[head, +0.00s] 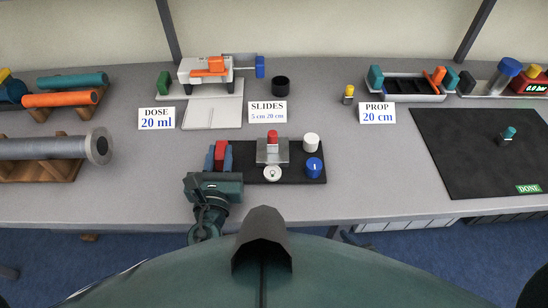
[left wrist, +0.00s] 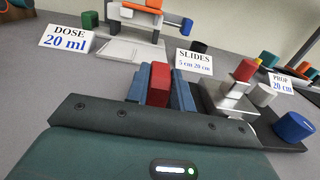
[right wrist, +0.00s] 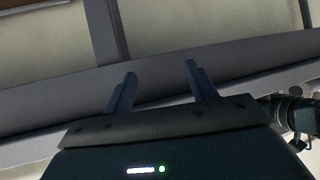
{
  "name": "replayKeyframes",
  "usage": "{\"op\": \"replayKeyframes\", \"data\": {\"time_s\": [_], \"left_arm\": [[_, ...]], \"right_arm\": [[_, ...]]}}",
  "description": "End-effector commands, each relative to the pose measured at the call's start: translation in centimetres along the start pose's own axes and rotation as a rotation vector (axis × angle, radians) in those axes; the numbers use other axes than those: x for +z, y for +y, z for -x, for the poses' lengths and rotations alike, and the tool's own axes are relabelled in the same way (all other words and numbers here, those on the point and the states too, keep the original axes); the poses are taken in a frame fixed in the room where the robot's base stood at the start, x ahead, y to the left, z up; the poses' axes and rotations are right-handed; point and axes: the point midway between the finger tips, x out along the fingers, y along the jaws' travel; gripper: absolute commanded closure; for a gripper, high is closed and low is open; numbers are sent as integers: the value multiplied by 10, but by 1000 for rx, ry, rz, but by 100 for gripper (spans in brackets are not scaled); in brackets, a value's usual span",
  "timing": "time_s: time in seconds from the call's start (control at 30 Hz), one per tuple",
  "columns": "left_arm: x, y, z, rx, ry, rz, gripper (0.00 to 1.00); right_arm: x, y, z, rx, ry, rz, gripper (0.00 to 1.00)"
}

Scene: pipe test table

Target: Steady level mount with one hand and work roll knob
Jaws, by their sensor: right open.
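The level mount is a black base plate (head: 298,176) with a silver block, a red-topped post (head: 272,138), a white knob (head: 311,141), a blue knob (head: 314,167) and a small round white dial (head: 272,174). At its left end stands a red block (head: 222,152). My left gripper (left wrist: 160,88) has its fingers on both sides of this red block (left wrist: 159,83), pressed close to it. The blue knob also shows in the left wrist view (left wrist: 293,127). My right gripper (right wrist: 160,85) is open and empty, well apart from the mount; it does not show in the head view.
Behind the mount stand the DOSE sign (head: 157,118), the SLIDES sign (head: 267,111) and a black cup (head: 280,86). A black mat (head: 470,165) with a teal knob lies at the right. The grey table is clear between mount and mat.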

Motion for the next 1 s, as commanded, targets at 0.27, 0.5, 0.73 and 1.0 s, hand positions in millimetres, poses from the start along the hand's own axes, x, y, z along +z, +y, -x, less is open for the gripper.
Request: {"op": "replayKeyframes", "data": {"time_s": [0.27,0.5,0.73,1.0], "left_arm": [[0,0,0,0,0,0,100],[0,0,0,0,0,-1,100],[0,0,0,0,0,-1,100],[0,0,0,0,0,-1,100]], "right_arm": [[-3,1,-2,1,7,2,43],[3,4,-3,-23,-39,36,43],[66,29,8,-160,-387,206,43],[149,132,33,-62,-711,98,43]]}}
